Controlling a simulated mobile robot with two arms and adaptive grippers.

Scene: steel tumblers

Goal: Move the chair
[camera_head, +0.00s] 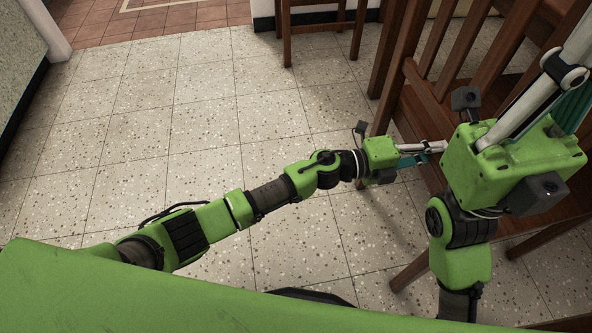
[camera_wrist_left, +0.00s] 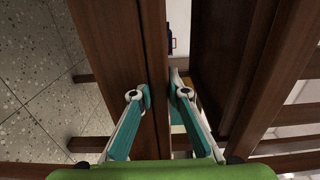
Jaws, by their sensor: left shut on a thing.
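The dark brown wooden chair (camera_head: 398,50) with a slatted back stands at the right of the head view. Its legs stand on the tiled floor. In the left wrist view the teal fingers of my left gripper (camera_wrist_left: 163,89) press on either side of that bar of the chair (camera_wrist_left: 155,40). My right gripper (camera_head: 565,85) is at the right, over the chair, partly cut off by the frame edge; whether it is open or shut is unclear.
Another piece of brown wooden furniture (camera_head: 322,22) stands at the top by a low wall. A grey counter or wall (camera_head: 20,45) is at the upper left. The speckled tile floor (camera_head: 190,100) is clear in the middle and left.

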